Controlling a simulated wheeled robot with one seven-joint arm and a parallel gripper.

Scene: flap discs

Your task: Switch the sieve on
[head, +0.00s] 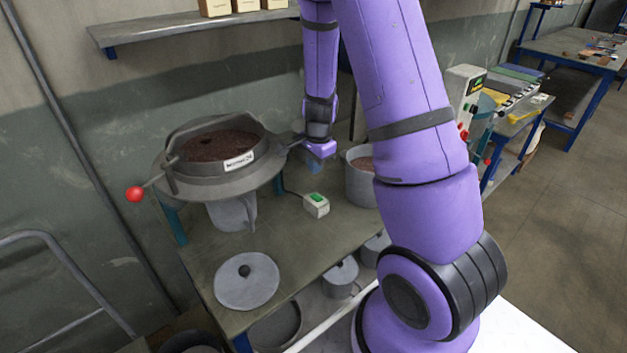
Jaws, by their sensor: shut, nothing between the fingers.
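The sieve (262,172) is a round grey metal drum with reddish-brown grain inside and a white label on its front. It stands on teal legs at the left of the bench, with a grey spout below. A small pale box with a green button (317,203) sits on the bench, right of the sieve, with a dark cable running toward it. My gripper (316,165) is shut and empty, pointing down above and behind this box, apart from it. Its fingertips are small and hard to make out. Whether the sieve is running cannot be told.
A red ball knob (135,194) sticks out left of the sieve. A pot of grain (360,185) stands right of my gripper, partly hidden by my arm. A round lid (246,283) lies at the bench front. A shelf (180,30) hangs above.

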